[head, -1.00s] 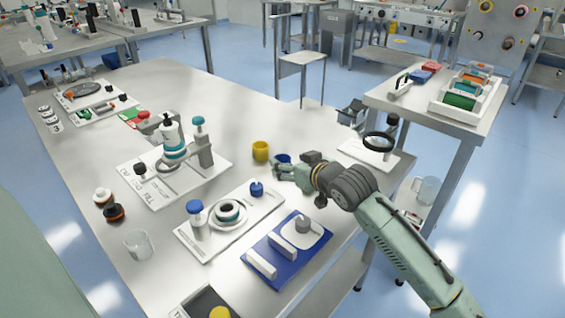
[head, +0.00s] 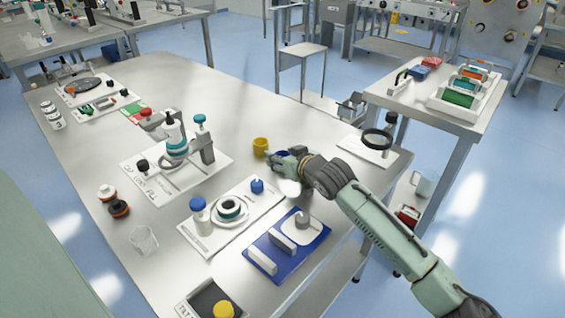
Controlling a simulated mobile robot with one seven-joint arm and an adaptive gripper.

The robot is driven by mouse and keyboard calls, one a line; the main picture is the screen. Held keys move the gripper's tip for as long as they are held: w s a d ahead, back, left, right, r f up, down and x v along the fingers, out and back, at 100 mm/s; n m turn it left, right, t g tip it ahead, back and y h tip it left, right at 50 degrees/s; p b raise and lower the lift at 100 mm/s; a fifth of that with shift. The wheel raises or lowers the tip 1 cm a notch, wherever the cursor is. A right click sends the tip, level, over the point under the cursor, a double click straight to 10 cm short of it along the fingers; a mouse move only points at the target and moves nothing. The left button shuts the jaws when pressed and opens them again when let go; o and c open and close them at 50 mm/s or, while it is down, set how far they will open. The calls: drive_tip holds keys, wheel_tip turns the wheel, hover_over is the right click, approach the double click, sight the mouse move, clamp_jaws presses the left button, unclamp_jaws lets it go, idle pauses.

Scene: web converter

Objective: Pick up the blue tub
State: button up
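The blue tub (head: 281,153) stands on the steel table just right of a yellow tub (head: 260,146). Only part of it shows, because my gripper covers the rest. My gripper (head: 273,162) reaches in from the right, low over the table, with its fingers at the near side of the blue tub. I cannot tell whether the fingers touch it or are around it, nor how wide they are apart.
In front of my gripper are a white tray (head: 211,242) with a blue-capped bottle and a blue mat (head: 261,254) with white blocks. A magnifier stand (head: 377,139) is to the right. A pump-bottle station (head: 160,192) is to the left. Bare table lies behind the tubs.

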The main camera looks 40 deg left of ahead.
drive_tip(key=c, duration=0.7)
drive_tip(key=shift+r, duration=0.15)
